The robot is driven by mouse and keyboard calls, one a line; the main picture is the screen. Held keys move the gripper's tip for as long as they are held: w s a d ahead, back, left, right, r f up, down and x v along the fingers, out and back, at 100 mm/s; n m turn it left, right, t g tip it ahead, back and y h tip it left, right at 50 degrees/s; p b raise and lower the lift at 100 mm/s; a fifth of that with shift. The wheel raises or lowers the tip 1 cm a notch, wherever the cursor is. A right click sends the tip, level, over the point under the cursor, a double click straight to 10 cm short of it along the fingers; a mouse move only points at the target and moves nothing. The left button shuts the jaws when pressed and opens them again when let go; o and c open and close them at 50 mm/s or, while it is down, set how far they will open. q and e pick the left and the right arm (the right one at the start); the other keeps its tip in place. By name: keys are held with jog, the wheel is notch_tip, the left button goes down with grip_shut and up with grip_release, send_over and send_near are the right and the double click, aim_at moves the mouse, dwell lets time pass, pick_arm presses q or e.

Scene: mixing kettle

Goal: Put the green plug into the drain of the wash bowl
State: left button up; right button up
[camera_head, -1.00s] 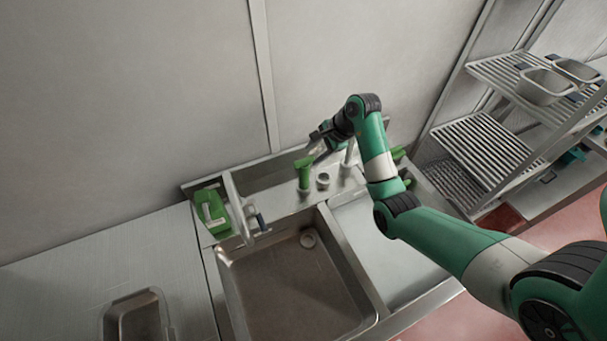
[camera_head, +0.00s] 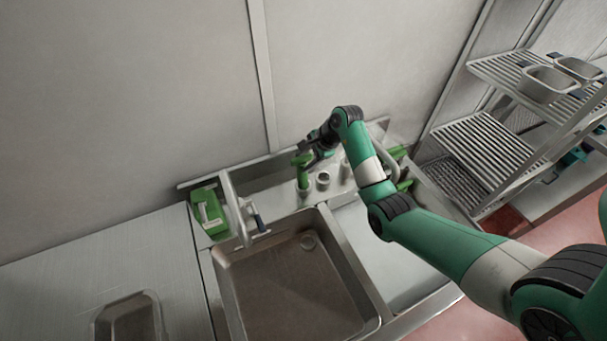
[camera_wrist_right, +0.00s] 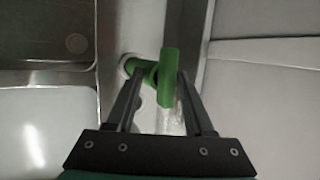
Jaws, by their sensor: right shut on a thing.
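The green plug (camera_head: 304,176) has an upright stem with a crossbar handle on top. It stands at the ledge behind the wash bowl (camera_head: 268,309); its lower end sits at a pale round holder. In the right wrist view the green plug (camera_wrist_right: 167,82) is between the fingertips. My right gripper (camera_head: 308,157) is shut on its top part; the arm hides some of the contact. The round drain (camera_head: 309,242) lies in the bowl's floor near the back right corner. It also shows in the wrist view (camera_wrist_right: 76,43). My left gripper is out of view.
A curved tap (camera_head: 233,208) rises at the bowl's back left, by a green tray (camera_head: 209,213). An empty pale holder (camera_head: 323,179) stands right of the plug. A metal rack (camera_head: 482,145) is at right. The bowl looks empty.

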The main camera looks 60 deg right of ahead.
grip_shut()
notch_tip(320, 180, up, 3)
jog(key=p, duration=0.2)
jog(key=shift+f+p, duration=0.2)
jog(key=shift+p, duration=0.2)
jog(key=shift+r, duration=2.25)
